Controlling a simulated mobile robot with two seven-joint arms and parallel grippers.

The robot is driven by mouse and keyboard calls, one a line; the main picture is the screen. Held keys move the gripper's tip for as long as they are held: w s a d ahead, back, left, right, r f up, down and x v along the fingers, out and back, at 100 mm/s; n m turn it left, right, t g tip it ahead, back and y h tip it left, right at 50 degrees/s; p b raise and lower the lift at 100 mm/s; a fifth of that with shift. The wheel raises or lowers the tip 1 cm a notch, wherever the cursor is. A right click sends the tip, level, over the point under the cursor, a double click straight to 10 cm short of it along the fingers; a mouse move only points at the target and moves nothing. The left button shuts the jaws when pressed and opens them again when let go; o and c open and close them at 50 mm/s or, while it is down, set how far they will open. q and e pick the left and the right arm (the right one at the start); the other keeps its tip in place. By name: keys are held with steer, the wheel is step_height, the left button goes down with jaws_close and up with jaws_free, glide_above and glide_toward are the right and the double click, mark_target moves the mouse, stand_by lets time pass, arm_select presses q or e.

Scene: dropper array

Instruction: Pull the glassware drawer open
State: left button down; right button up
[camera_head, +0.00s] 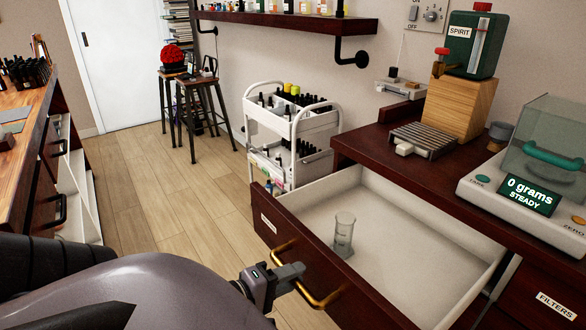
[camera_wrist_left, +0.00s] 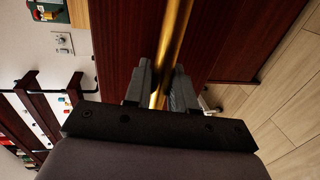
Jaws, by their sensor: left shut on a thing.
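The glassware drawer (camera_head: 262,206) stands pulled out from the dark red counter, its white inside showing. A small clear measuring glass (camera_head: 344,232) stands upright in it. My left gripper (camera_head: 291,276) is at the drawer's front, shut on the brass handle (camera_head: 310,297). In the left wrist view the handle (camera_wrist_left: 175,40) runs between the two fingers (camera_wrist_left: 162,90). The label on the drawer's front is too small to read. My right gripper does not show in either view.
A scale (camera_head: 527,190) reading "0 grams" and a green spirit dispenser (camera_head: 474,45) stand on the counter (camera_head: 385,145). A drawer labelled FILTERS (camera_head: 545,300) is at right. A white cart (camera_head: 292,130) with bottles stands behind. Wooden floor (camera_head: 170,190) is clear at left.

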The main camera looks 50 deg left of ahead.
arm_select(q)
steer(key=c, duration=1.1)
jaws_free()
steer(key=b+v, duration=0.1)
steer(key=v, duration=0.6)
